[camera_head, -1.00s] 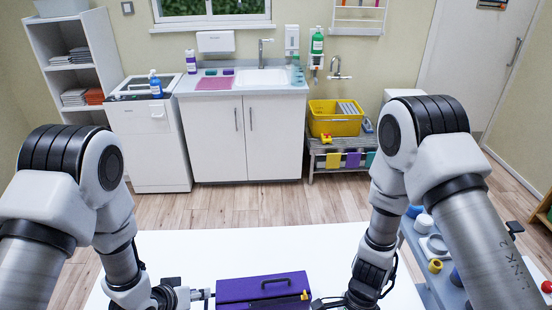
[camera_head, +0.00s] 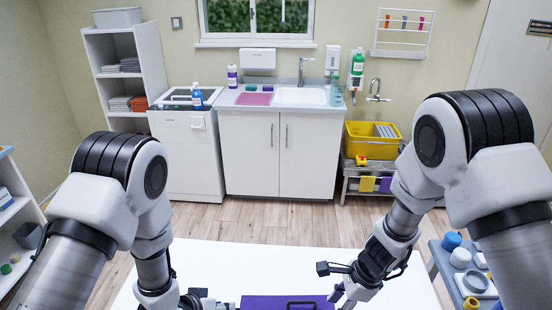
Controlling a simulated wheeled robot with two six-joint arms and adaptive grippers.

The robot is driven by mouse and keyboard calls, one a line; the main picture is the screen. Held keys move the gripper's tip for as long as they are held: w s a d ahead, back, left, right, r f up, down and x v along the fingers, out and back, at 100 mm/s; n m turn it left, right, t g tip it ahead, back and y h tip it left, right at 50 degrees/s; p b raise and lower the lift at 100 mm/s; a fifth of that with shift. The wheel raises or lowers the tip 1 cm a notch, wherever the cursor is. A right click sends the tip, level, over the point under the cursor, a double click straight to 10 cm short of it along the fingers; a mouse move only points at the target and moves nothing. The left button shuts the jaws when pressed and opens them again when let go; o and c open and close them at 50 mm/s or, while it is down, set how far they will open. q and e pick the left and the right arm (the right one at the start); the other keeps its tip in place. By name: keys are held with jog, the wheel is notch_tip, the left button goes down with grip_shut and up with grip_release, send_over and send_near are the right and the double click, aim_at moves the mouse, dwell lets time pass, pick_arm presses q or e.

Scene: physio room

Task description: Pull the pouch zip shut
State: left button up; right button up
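The purple pouch (camera_head: 262,302) lies on the white table at the bottom edge of the head view, with a dark handle along its top. Only its far part shows; the rest is cut off, and I cannot make out the zip pull. My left gripper (camera_head: 226,305) is at the pouch's left end, low in the picture. Whether it touches or grips the pouch is not clear. My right gripper (camera_head: 341,297) points down by the pouch's right end. Its fingertips are small and partly cut off, so its opening is unclear.
The white table (camera_head: 215,262) is clear behind the pouch. A blue-grey trolley (camera_head: 440,268) with tubs and rolls stands to the right. A counter with a sink (camera_head: 300,96), a yellow crate (camera_head: 370,146) on a bench and a shelf (camera_head: 92,72) stand across the floor.

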jog(key=shift+f, duration=2.65)
